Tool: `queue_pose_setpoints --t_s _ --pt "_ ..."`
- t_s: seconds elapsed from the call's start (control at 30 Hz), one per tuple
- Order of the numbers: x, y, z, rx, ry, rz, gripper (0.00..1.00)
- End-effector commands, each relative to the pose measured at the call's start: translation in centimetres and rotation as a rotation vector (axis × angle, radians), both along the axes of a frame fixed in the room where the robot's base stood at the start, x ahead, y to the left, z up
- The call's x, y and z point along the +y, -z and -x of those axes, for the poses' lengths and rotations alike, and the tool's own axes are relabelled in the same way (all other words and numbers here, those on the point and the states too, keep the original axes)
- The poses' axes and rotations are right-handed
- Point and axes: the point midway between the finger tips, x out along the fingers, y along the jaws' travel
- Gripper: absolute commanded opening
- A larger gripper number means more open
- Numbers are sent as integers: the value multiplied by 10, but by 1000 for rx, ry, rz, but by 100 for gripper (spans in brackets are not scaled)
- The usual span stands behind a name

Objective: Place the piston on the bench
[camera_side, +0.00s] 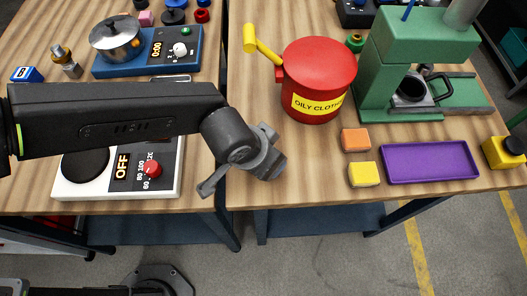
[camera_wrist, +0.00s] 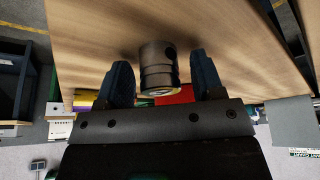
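The piston (camera_wrist: 158,68) is a dark grey metal cylinder with ring grooves and a dark side hole. In the wrist view it shows between the two fingers of my gripper (camera_wrist: 162,78), with a gap to the right finger and little or none to the left. The fingers are spread apart. In the side view my gripper (camera_side: 244,164) is over the front edge of the bench (camera_side: 300,150), near the gap between two tabletops. A grey shape beside the fingers there may be the piston. Whether its far end touches the wood I cannot tell.
A red oily-cloth can (camera_side: 318,68) stands behind my gripper. To the right are an orange block (camera_side: 355,139), a yellow block (camera_side: 364,174), a purple tray (camera_side: 430,162) and a green press (camera_side: 378,88). A hot plate (camera_side: 108,194) lies left, under my arm.

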Motion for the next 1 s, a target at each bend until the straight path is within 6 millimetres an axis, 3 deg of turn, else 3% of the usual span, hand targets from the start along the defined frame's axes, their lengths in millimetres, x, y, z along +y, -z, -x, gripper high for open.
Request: queue_pose_setpoints --t_s 0.37,0.8,1.0 --pt "1 -9 1 -1 0 1 63" --pt "25 -88 25 -1 0 2 63" --pt "31 -109 31 0 0 0 63"
